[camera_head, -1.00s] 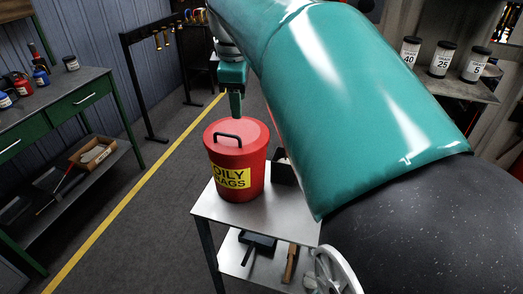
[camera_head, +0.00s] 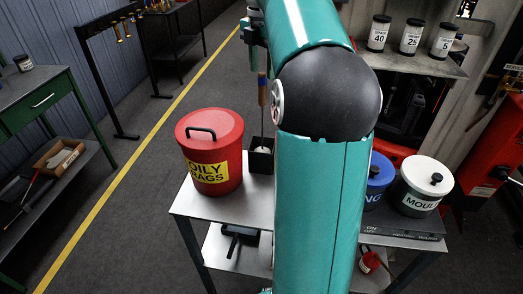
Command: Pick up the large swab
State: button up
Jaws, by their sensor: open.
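An upright tool with a brown handle and a blue band (camera_head: 262,92), probably the large swab, stands in a black square holder (camera_head: 261,160) on the metal cart. My gripper (camera_head: 254,45) is at the top centre, partly hidden by my teal arm. It is open and appears in the picture above the tool's top end. I cannot tell the distance between them.
A red oily-rags can (camera_head: 212,150) stands left of the holder. Right of my arm are a blue can (camera_head: 378,178) and a white can (camera_head: 421,185). Several jars stand on the back shelf (camera_head: 430,66).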

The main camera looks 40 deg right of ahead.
aim_at(262, 103)
jog(key=shift+s+f, duration=0.15)
jog(key=shift+f, duration=1.05)
notch_tip(262, 103, down, 5)
jog(key=shift+r, duration=0.2)
grip_shut()
